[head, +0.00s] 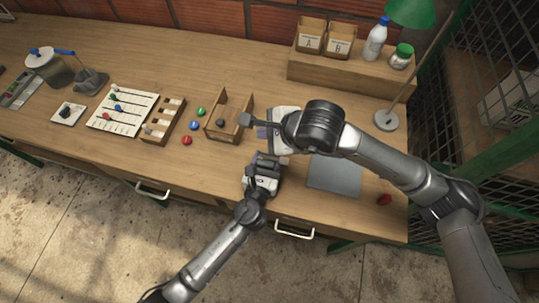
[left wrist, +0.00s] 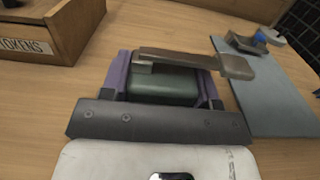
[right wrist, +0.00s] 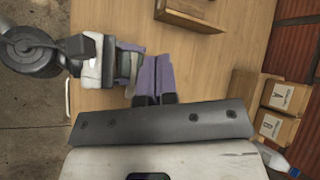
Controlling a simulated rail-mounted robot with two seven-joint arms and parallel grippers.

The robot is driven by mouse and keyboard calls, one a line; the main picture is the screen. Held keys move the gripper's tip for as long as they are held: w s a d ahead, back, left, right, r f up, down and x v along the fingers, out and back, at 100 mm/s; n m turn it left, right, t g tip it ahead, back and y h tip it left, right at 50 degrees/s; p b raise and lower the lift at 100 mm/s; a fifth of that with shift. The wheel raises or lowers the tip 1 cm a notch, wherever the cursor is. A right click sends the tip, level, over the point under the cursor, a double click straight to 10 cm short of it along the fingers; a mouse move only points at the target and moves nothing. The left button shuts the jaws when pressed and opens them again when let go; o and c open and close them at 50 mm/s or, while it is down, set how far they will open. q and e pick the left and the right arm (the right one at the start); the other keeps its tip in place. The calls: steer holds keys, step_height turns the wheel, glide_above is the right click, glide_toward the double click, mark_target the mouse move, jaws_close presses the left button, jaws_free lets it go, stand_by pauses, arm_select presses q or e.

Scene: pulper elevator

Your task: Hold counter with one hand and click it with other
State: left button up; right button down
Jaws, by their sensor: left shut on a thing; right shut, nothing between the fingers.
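The counter (left wrist: 160,85) is a dark grey-green body with a flat metal lever (left wrist: 195,62) across its top. My left gripper (left wrist: 165,88) is shut on it, with one purple finger on each side. In the right wrist view the counter (right wrist: 124,65) shows between the left gripper's fingers, beside my right gripper (right wrist: 156,78). The right fingers are shut together and empty, a little apart from it in that picture. In the head view my left gripper (head: 264,158) is just in front of my right gripper (head: 262,132), and the counter is too small to make out.
A wooden tray (head: 243,104) labelled TOKENS stands left of the grippers. A grey mat (head: 335,178) lies to the right, partly under my right arm. A shelf (head: 350,76) with boxes and bottles stands behind, near a green lamp (head: 410,12).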

glide_toward(263, 156)
steer(key=shift+w+a+f, duration=0.5)
steer(key=shift+a, duration=0.2)
steer(key=shift+w+a+f, duration=0.45)
steer(key=shift+a, duration=0.25)
steer(key=shift+w+a+f, duration=0.5)
steer(key=shift+a, duration=0.2)
steer(key=shift+f, duration=0.1)
stand_by(0.6)
steer(key=shift+f, duration=0.3)
steer(key=shift+d+f, duration=0.1)
steer(key=shift+f, duration=0.7)
stand_by(1.0)
steer(key=shift+r, duration=1.15)
step_height(263, 156, up, 5)
stand_by(0.4)
